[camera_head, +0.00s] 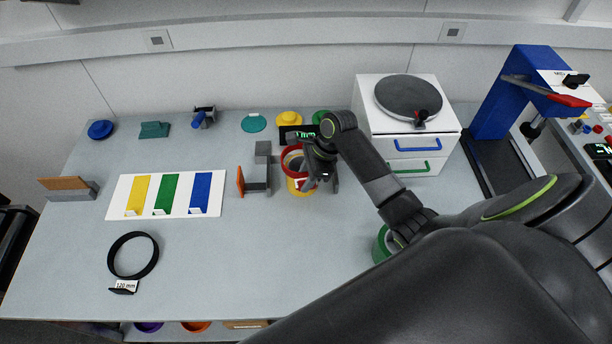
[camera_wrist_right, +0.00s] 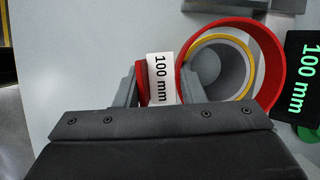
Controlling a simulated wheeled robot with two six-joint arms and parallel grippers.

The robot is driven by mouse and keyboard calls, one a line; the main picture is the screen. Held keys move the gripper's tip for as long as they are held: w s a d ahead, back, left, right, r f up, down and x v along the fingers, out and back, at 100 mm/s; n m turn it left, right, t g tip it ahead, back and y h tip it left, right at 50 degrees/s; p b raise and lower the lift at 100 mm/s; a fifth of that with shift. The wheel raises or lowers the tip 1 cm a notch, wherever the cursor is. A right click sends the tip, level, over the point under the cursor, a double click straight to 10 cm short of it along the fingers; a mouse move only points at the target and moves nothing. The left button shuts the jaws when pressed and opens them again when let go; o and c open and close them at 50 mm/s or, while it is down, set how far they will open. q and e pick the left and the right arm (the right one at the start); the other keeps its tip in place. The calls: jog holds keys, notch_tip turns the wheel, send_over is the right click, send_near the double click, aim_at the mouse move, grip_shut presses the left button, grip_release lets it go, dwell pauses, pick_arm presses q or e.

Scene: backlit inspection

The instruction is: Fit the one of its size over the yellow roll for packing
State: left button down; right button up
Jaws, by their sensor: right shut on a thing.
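The yellow roll (camera_head: 297,187) stands upright near the middle back of the table. In the right wrist view its yellow rim (camera_wrist_right: 248,62) surrounds a grey core. A red ring (camera_head: 284,163) is at the roll's top; in the wrist view the red ring (camera_wrist_right: 279,60) encircles the roll's rim, off centre. I cannot tell whether it is around the roll or just above it. My right gripper (camera_head: 320,180) is shut on the red ring's tab, by a white "100 mm" tag (camera_wrist_right: 161,80). My left gripper is not in view.
A black ring (camera_head: 111,262) tagged "120 mm" lies front left. A green ring (camera_head: 380,246) is partly hidden by my arm. Near the roll are a grey stand with an orange plate (camera_head: 240,181) and a "100 mm" display (camera_wrist_right: 304,90). A white drawer unit (camera_head: 375,120) stands behind right.

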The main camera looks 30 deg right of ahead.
jog(key=shift+f, duration=0.15)
jog(key=shift+f, duration=0.7)
jog(key=shift+r, duration=0.15)
dwell(0.3)
jog(key=shift+d, duration=0.15)
dwell(0.6)
dwell(0.7)
dwell(0.3)
